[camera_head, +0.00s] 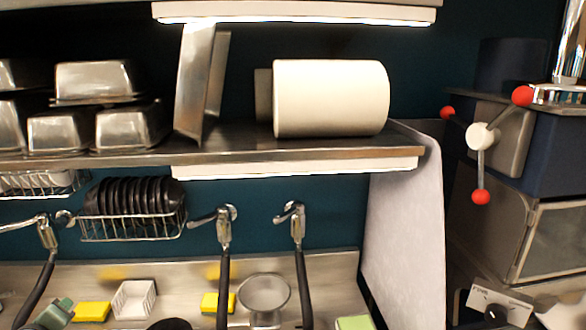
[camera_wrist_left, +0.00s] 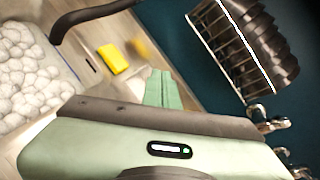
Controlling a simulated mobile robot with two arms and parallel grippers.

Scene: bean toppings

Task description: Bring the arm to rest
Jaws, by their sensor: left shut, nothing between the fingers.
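My left gripper (camera_head: 55,313) shows as a small green-grey shape at the lower left of the head view, in front of the steel sink counter. In the left wrist view its green fingers (camera_wrist_left: 163,90) are together, with nothing between them. The green wrist body with a small lit display fills the bottom of that view.
A yellow sponge (camera_head: 93,312) and a white basket (camera_head: 134,299) lie near the left gripper. Black hoses hang from wall taps. A rack of dark plates (camera_head: 132,208) hangs above. A sink with foam or pebble-like filling (camera_wrist_left: 30,70) shows in the wrist view.

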